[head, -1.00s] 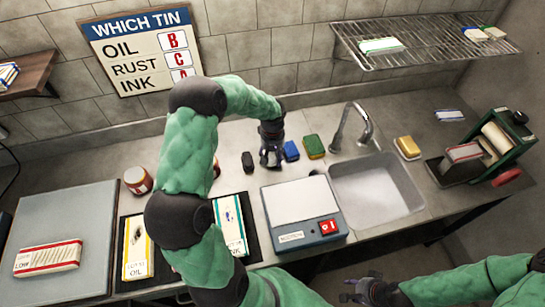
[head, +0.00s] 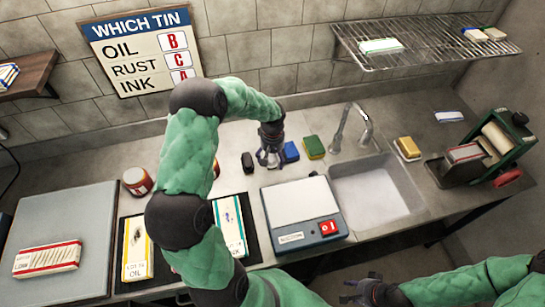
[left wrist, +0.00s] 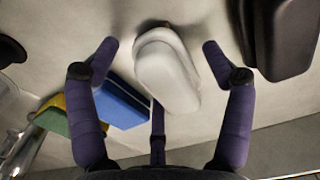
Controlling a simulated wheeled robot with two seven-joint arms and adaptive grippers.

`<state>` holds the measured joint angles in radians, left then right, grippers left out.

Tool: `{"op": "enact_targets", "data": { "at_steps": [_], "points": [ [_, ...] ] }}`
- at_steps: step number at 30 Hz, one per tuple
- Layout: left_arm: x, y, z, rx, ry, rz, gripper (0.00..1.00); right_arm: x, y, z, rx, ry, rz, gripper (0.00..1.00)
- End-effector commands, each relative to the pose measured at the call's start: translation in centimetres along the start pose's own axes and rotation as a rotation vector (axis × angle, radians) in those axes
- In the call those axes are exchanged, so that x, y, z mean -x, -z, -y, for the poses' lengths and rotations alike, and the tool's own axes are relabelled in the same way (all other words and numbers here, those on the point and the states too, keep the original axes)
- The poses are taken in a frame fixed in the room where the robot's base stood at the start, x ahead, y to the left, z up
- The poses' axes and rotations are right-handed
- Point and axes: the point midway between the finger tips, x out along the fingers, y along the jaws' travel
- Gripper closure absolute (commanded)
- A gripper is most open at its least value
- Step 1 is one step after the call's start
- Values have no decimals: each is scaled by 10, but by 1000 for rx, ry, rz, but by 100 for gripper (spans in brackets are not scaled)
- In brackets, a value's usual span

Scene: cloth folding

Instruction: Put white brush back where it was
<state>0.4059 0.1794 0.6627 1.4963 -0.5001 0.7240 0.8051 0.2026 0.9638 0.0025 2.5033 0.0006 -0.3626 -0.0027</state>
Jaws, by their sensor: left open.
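The white brush (left wrist: 166,72), a rounded white block, stands on the counter between the spread fingers of my left gripper (left wrist: 158,62) in the left wrist view. The fingers are on either side of it, with gaps visible, so it is not gripped. In the head view my left gripper (head: 268,158) is low over the counter, between a black block and a blue sponge, and hides most of the brush. My right gripper (head: 362,288) is at the bottom edge, away from the counter items, with its fingers apart and empty.
The black block (head: 248,162) and blue sponge (head: 291,151) flank the left gripper closely. A green sponge (head: 314,147), the faucet (head: 366,125) and the sink (head: 375,190) lie to the right. A scale (head: 300,205) stands in front. A wire shelf (head: 430,40) hangs above.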

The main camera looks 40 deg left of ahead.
Motion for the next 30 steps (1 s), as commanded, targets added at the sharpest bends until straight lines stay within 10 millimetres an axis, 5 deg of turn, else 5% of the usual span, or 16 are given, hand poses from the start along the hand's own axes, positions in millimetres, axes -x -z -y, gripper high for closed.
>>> {"op": "enact_targets", "data": {
  "at_steps": [18,30],
  "points": [
    [108,0,0,0,-1,-2,19,19,-1,7,0,0,0,60],
    [121,0,0,0,0,0,19,20,-1,7,0,0,0,60]
  ]
}}
